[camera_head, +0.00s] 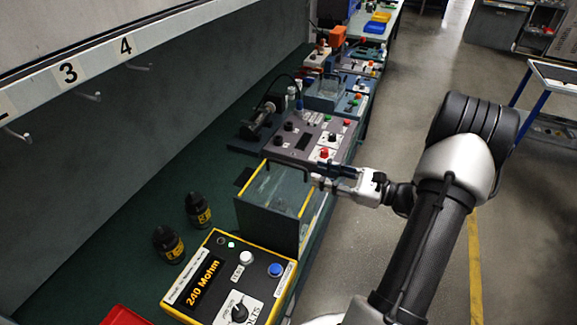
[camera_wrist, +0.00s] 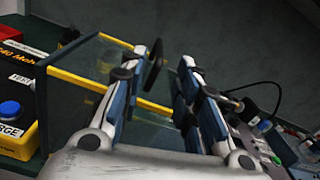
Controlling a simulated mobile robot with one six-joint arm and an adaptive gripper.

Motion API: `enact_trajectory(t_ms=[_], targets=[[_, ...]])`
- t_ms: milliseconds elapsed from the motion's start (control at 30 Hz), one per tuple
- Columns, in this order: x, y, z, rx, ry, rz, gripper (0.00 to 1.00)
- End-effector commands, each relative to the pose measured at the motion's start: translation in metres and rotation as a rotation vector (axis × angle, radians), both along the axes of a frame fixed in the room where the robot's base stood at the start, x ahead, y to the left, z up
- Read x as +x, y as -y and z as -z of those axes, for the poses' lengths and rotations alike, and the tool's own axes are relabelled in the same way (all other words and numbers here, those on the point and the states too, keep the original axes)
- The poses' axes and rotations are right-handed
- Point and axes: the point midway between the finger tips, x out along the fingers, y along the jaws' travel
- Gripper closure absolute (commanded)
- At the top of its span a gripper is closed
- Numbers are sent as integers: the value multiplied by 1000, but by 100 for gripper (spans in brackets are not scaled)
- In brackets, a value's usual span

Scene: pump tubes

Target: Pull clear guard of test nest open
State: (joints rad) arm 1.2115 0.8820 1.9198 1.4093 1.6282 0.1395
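The test nest's clear guard (camera_head: 272,187) is a see-through box with yellow edges, just behind the yellow-framed tester. In the wrist view the guard (camera_wrist: 82,62) fills the left and middle. My gripper (camera_head: 314,172) is at the guard's far right corner in the head view. In the wrist view my gripper (camera_wrist: 168,62) has its two fingers apart, with a clear gap. A dark upright piece (camera_wrist: 154,63), possibly the guard's handle, shows beside the left fingertip. I cannot tell whether they touch. The guard looks closed, but its hinge is not clear.
The tester (camera_head: 228,280) reads 240 Mohm. Two black bottles (camera_head: 199,210) stand left of the guard. A grey control panel (camera_head: 312,138) with knobs and buttons sits just beyond my gripper. A red bin (camera_head: 122,316) is at the near left. The floor right of the bench is open.

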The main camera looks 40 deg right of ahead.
Motion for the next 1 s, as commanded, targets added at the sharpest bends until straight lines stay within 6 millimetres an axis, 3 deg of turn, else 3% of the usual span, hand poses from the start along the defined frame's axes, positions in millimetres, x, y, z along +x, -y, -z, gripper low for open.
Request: enact_trajectory(t_ms=[300,500,900,1000], targets=[[59,-36,1,-2,1,-6,70],[82,-49,1,-1,0,-4,70],[89,-53,0,-1,0,-1,70],[89,-53,0,-1,0,-1,76]])
